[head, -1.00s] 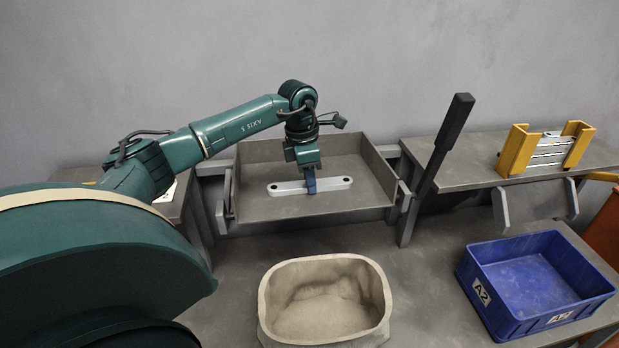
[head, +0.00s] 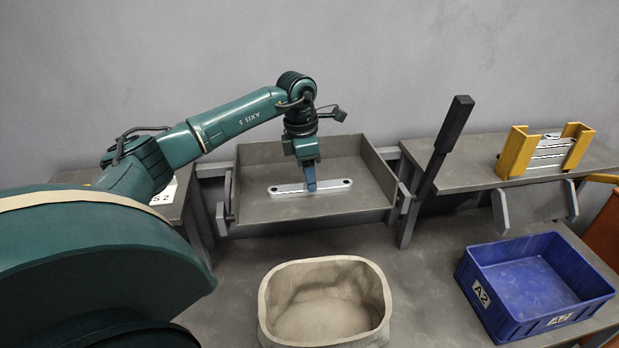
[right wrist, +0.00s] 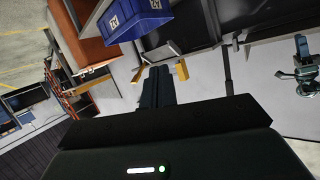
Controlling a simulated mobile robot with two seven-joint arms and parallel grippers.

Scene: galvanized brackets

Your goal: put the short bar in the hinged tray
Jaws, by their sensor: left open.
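The short bar (head: 290,190), pale metal with a hole near each end, lies flat on the floor of the hinged tray (head: 262,207), a shallow grey open box at the back. My left gripper (head: 310,186) is open, with its blue fingers just over the bar's middle. They hide part of the bar, and I cannot tell whether they touch it. In the right wrist view my right gripper (right wrist: 158,72) has its dark fingers close together with nothing seen between them.
A dark upright lever (head: 447,140) stands at the tray's right. A yellow rack (head: 513,150) with metal bars sits on the right shelf. A beige bin (head: 274,322) and a blue crate (head: 490,309) stand in front.

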